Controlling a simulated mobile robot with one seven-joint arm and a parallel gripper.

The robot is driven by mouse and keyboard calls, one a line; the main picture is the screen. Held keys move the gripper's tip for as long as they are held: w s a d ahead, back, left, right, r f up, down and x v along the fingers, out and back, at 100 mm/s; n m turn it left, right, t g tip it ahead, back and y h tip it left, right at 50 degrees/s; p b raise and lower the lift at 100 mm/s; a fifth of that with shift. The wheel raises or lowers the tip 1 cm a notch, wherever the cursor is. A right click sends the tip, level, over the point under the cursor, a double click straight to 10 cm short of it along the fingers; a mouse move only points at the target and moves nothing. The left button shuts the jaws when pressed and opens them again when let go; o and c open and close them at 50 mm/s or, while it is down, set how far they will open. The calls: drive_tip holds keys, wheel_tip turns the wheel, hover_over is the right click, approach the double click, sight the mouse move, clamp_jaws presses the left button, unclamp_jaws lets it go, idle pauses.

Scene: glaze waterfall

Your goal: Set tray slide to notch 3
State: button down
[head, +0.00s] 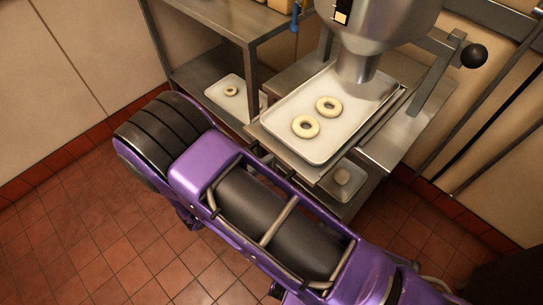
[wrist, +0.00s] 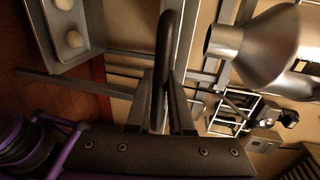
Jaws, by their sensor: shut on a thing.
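In the head view, the tray slide holds a pale metal tray (head: 340,135) with two dough rings (head: 328,106) on it, below the nozzle (head: 357,66) of a steel hopper. My arm hides the slide's near left corner and my gripper in this view. In the wrist view, my gripper (wrist: 161,100) is shut on a dark, rounded bar-like handle (wrist: 170,45). I cannot tell from here how the handle joins the slide. No notch marks or numbers can be read, so the slide's notch cannot be told.
A steel shelf unit (head: 215,65) stands left of the hopper, with a small tray (head: 232,108) and one ring on its lower shelf. A black-knobbed lever (head: 474,55) is at right. A lower shelf (head: 343,180) lies under the slide. Tiled floor (head: 60,245) is open at left.

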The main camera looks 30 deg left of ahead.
drive_tip(key=c, duration=0.8)
unclamp_jaws()
drive_tip(key=v, duration=1.7)
drive_tip(key=shift+s+a+b, duration=0.1)
drive_tip(key=shift+s+b, duration=0.15)
drive_tip(key=shift+b, duration=0.05)
